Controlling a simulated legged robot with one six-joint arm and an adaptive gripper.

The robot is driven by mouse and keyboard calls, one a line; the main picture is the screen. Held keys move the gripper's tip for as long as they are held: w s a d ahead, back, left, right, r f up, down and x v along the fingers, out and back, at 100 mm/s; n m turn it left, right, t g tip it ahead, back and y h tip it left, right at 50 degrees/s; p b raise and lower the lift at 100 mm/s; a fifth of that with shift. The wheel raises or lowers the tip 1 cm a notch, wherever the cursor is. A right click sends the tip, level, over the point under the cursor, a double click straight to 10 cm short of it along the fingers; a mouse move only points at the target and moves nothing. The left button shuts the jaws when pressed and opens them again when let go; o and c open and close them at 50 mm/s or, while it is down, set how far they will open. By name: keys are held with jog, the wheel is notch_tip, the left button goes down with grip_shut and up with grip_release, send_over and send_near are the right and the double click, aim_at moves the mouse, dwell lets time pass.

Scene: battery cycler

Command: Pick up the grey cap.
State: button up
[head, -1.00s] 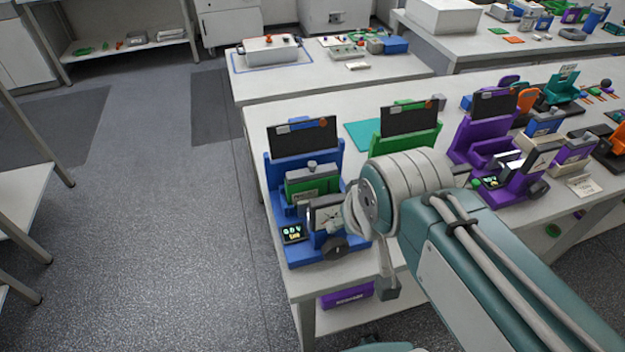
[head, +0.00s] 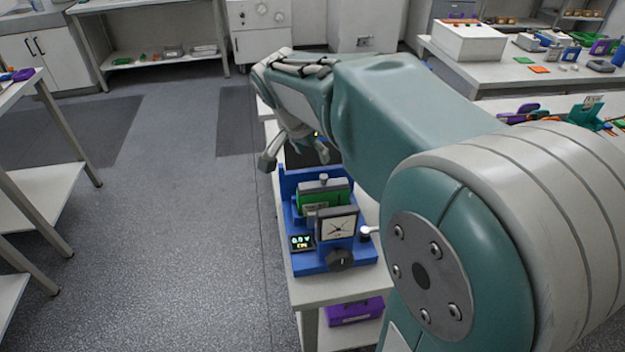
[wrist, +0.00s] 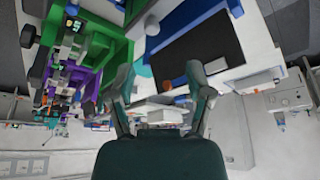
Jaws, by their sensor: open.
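A small grey cap (head: 323,179) stands on top of the green block (head: 322,197) in the blue cycler station (head: 350,257), at the table's near left end. My gripper (head: 293,158) is beyond the station's block, near its dark back panel, and is partly covered by my arm. In the wrist view my gripper (wrist: 160,78) has its two fingers spread, with nothing held between them. The dark panel (wrist: 198,48) of the blue station is close to the fingers there. I cannot make out the cap in the wrist view.
The station carries a dial gauge (head: 337,227), a black knob (head: 340,259) and a lit readout (head: 301,242). A green station (wrist: 105,45) shows beside it in the wrist view. My arm hides most of the table's right. Floor left of the table (head: 180,220) is clear.

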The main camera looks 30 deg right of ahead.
aim_at(323, 176)
jog(key=x, duration=0.3)
jog(key=shift+d+f, duration=0.15)
jog(key=shift+f, duration=0.2)
jog(key=shift+s+x, duration=0.2)
jog(key=shift+x, duration=1.2)
jog(key=shift+s+x, duration=0.2)
jog(key=shift+x, duration=1.15)
jog(key=shift+s+f, duration=0.1)
grip_shut()
